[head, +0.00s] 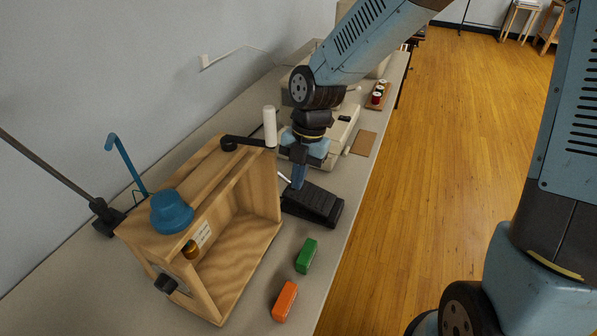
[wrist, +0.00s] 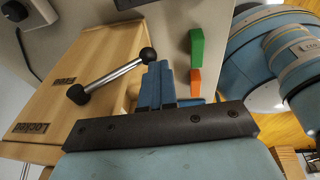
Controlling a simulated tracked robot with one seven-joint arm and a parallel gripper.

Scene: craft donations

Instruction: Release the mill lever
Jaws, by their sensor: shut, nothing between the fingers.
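The mill is a wooden box frame (head: 262,243) on the bench, with a blue hopper (head: 171,213) on top. In the wrist view its wooden panel (wrist: 115,50) bears the words FREE and LOCKED. A metal lever (wrist: 113,75) with black ends lies across that panel. Its round black knob (wrist: 148,56) is at the upper right end; its other end is near the lettering. My gripper (wrist: 157,70) is shut and empty, its blue fingertips right beside the knob. I cannot tell whether they touch. In the head view my gripper (head: 297,186) is low beside the box's far right corner.
A black pedal (head: 313,205) lies close to my gripper. A green block (head: 306,256) and an orange block (head: 285,301) lie on the bench near its right edge. A pale machine (head: 342,137) is behind my gripper.

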